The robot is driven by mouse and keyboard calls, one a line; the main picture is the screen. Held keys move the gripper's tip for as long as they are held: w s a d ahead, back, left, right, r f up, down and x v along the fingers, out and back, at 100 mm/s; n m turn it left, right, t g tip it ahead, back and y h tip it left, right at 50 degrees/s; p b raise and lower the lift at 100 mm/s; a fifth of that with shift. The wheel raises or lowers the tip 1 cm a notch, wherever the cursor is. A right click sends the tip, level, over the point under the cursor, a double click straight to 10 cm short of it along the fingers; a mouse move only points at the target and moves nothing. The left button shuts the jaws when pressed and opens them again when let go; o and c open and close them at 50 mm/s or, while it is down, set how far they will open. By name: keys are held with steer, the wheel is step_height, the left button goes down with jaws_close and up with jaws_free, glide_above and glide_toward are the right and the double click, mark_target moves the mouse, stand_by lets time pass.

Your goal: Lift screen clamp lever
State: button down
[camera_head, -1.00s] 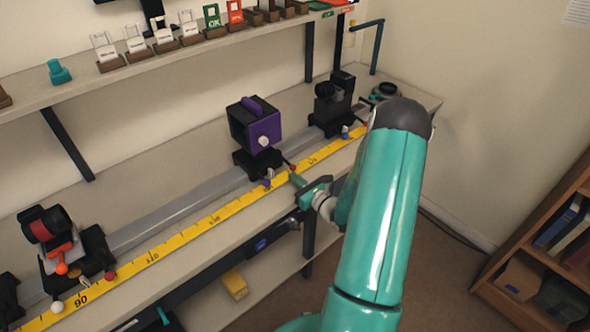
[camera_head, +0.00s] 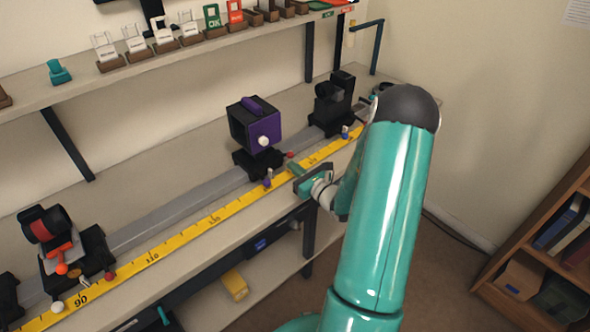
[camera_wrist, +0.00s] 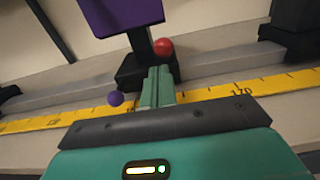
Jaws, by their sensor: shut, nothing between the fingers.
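The screen unit is a purple and black box (camera_head: 254,126) with a white knob, standing on a black carriage (camera_head: 258,162) on the rail. In the wrist view its purple body (camera_wrist: 118,14) is cut off at the top. The clamp lever's red ball (camera_head: 290,154) is at the carriage's right side and shows large in the wrist view (camera_wrist: 163,47). A purple ball (camera_wrist: 115,98) on the carriage's near side is left of my fingers. My gripper (camera_head: 291,167) is shut and empty, its tips (camera_wrist: 159,72) just below the red ball. I cannot tell whether they touch it.
A yellow ruler (camera_head: 190,235) runs along the grey rail (camera_head: 170,213). A black holder (camera_head: 333,105) stands on the rail to the right, and a carriage with a red-banded lens (camera_head: 46,223) to the left. A shelf (camera_head: 100,83) overhangs behind.

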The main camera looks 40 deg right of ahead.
steer(key=s+f, duration=0.1)
steer(key=s, duration=0.6)
stand_by(0.4)
steer(key=shift+d, duration=0.1)
